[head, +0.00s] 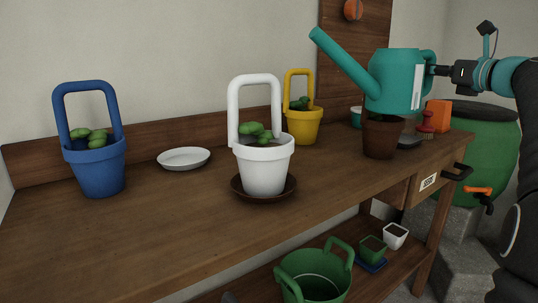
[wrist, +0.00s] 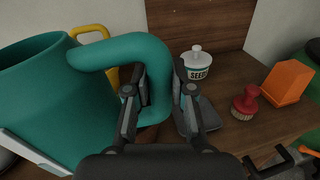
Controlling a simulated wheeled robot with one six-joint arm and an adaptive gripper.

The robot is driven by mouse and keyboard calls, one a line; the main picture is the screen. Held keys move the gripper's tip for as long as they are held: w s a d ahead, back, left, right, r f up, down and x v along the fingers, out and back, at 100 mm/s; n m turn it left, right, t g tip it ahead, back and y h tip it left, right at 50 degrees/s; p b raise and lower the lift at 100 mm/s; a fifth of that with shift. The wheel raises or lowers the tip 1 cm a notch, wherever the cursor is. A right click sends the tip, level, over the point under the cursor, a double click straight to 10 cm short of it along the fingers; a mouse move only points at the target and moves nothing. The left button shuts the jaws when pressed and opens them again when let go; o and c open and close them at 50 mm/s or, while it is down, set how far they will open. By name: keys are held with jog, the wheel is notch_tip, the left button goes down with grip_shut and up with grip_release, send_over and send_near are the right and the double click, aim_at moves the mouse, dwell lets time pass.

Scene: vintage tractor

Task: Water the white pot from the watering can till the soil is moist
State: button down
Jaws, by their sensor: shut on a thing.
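The teal watering can (head: 396,80) is held in the air above the right part of the bench, its long spout pointing up and left. My gripper (head: 436,70) is shut on its handle; the wrist view shows my gripper (wrist: 158,95) with a finger on each side of the teal handle (wrist: 130,50). The white pot (head: 264,168) stands upright on a dark brown saucer (head: 236,190) at the middle of the bench. It has a tall white loop handle and a green plant (head: 257,131). The can is well to the right of the white pot. The soil's wetness cannot be told.
A blue pot (head: 96,172), a white dish (head: 184,159) and a yellow pot (head: 302,127) share the bench (head: 130,235). A brown pot (head: 380,138) stands below the can.

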jog(key=shift+s+a+r+n, duration=0.1)
jog(key=shift+a+r+n, duration=0.05)
jog(key=shift+n, duration=0.15)
jog(key=shift+s+r+n+b, duration=0.2)
jog(key=shift+r+n+b, duration=0.3)
